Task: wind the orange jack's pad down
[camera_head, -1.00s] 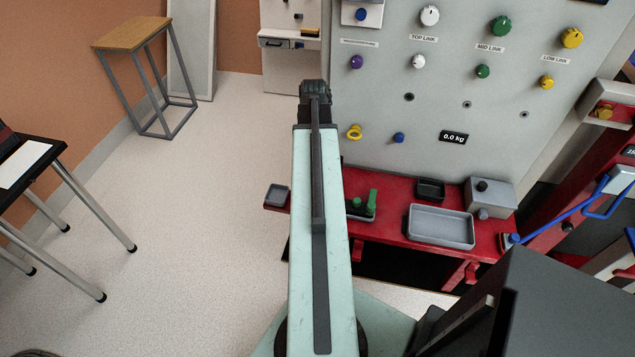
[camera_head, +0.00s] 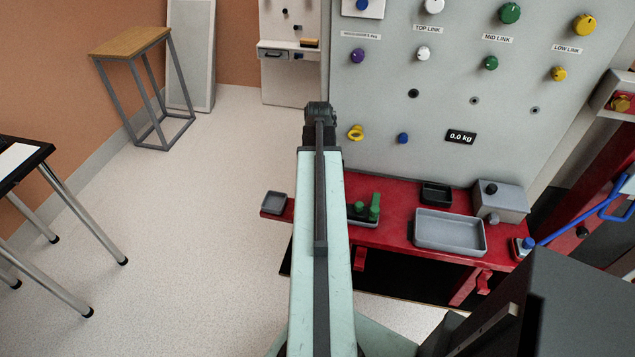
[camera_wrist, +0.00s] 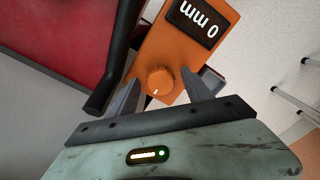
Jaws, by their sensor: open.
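The orange jack (camera_wrist: 192,33) shows in the wrist view as an orange box with a dark display reading 0 mm, upside down in the picture. Its round orange knob (camera_wrist: 159,80) has a small white mark and sits between the two fingers of my gripper (camera_wrist: 160,86). The gripper is open, one finger on each side of the knob, with no clear contact. The jack's pad cannot be made out. In the head view the jack is not seen, and my arm covers the space ahead.
A grey panel (camera_head: 440,105) with coloured knobs stands behind a red bench (camera_head: 393,188). The bench carries a grey tray (camera_head: 449,246) and a grey box (camera_head: 508,202). A wooden-topped stool (camera_head: 130,42) and a table (camera_head: 20,165) stand left. The floor between is clear.

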